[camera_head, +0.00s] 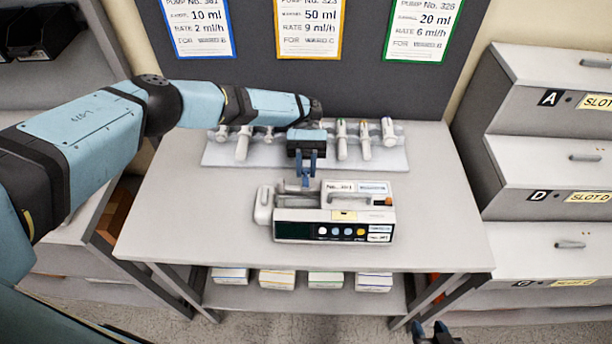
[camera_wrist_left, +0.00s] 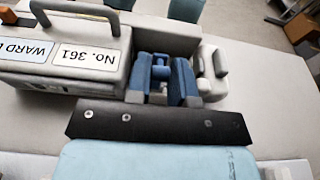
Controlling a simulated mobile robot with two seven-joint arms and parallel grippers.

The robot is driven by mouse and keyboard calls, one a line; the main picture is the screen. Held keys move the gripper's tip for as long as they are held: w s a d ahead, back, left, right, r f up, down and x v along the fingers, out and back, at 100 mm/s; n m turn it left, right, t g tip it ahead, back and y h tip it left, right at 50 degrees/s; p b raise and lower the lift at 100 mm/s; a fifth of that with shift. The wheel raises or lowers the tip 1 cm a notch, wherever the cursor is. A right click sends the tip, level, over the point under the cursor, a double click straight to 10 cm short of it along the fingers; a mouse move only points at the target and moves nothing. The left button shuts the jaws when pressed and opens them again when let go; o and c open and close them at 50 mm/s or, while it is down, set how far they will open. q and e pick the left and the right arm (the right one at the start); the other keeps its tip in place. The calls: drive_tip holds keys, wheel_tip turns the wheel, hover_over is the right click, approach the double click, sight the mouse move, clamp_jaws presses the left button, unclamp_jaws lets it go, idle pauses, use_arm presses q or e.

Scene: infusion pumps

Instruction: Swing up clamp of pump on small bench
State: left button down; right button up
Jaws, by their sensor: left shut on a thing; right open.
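The white infusion pump (camera_head: 336,215) lies on the small bench (camera_head: 200,225), its dark display and buttons toward the front. A label reading No. 361 (camera_wrist_left: 84,59) shows on its top in the left wrist view, beside a grey carry handle (camera_wrist_left: 75,12). My left gripper (camera_head: 308,180) reaches down from behind onto the pump's top, left of the label. Its blue fingers (camera_wrist_left: 163,82) are shut on the pump's clamp, which the fingers mostly hide. A pale upright block (camera_wrist_left: 212,72) stands beside the fingers. My right gripper (camera_head: 437,336) is open at the bottom edge, away from the bench.
A rack of syringes (camera_head: 365,142) stands behind the pump. Three order cards hang on the dark board (camera_head: 250,85). Drawers (camera_head: 535,180) stand right of the bench. Small boxes (camera_head: 326,280) lie on the lower shelf. The bench top is clear either side of the pump.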

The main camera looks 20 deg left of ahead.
use_arm(q)
drive_tip(key=shift+f, duration=0.1)
use_arm(e)
drive_tip(key=shift+d+f, duration=0.15)
drive_tip(key=shift+f, duration=0.3)
drive_tip(key=shift+d+f, duration=0.1)
use_arm(q)
drive_tip(key=c, duration=1.3)
unclamp_jaws()
use_arm(e)
drive_tip(key=shift+s, duration=0.1)
use_arm(q)
wheel_tip(320, 180, up, 20)
drive_tip(key=shift+r, duration=0.1)
drive_tip(key=shift+s, duration=0.1)
